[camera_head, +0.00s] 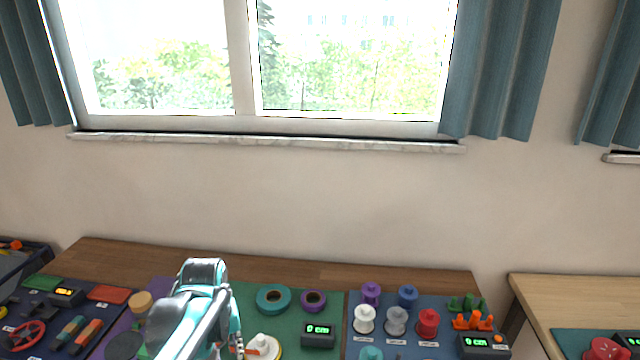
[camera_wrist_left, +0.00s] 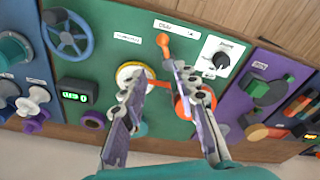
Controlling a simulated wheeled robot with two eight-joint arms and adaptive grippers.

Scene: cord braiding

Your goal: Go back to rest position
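My left arm (camera_head: 195,310) reaches in from the bottom edge of the head view, over the left part of the green panel. Its fingertips are cut off or hidden there. In the left wrist view, my left gripper (camera_wrist_left: 156,72) is open, its two fingers apart over the green panel (camera_wrist_left: 85,60). A yellow-rimmed white dial (camera_wrist_left: 128,72) is partly behind one finger, and a red disc (camera_wrist_left: 182,104) is partly behind the other. A red bar shows between the fingers; nothing appears gripped. Contact with the panel cannot be told. My right gripper is in neither view. No cord is visible.
The wooden table (camera_head: 280,270) carries panels of knobs, spools and levers. A teal ring (camera_head: 273,299), a purple ring (camera_head: 313,300) and a display box (camera_head: 318,336) are right of my arm. An orange-tipped lever (camera_wrist_left: 163,42) stands near the fingertips. Space above the table is clear.

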